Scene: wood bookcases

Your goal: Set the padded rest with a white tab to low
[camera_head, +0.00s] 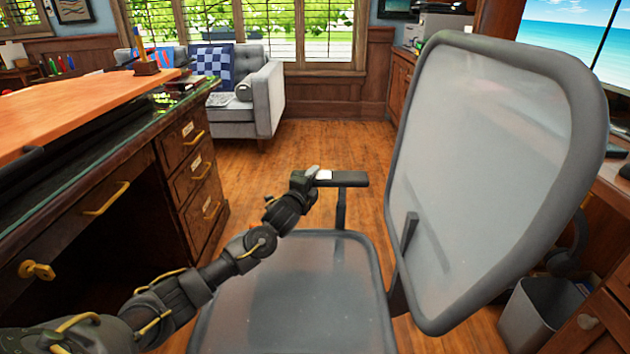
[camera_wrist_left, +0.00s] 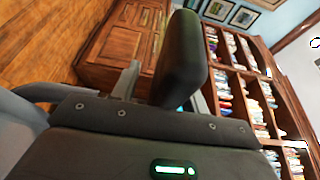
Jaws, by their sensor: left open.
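The padded rest (camera_head: 350,178) is the dark flat armrest of a mesh office chair, on a thin upright post. Its white tab (camera_head: 323,175) shows at the rest's left end in the head view. My left gripper (camera_head: 311,178) is open at that end, close beside the tab; whether it touches cannot be told. In the left wrist view a dark pad (camera_wrist_left: 182,62), seemingly the rest, stands just beyond the gripper's body. The tab and fingertips are not clear there. My right gripper is not in view.
The chair's seat (camera_head: 300,295) lies below my left arm, and its large backrest (camera_head: 490,175) stands to the right. A desk with drawers (camera_head: 190,165) is at left, a grey armchair (camera_head: 255,95) behind. Wood floor is clear beyond the rest.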

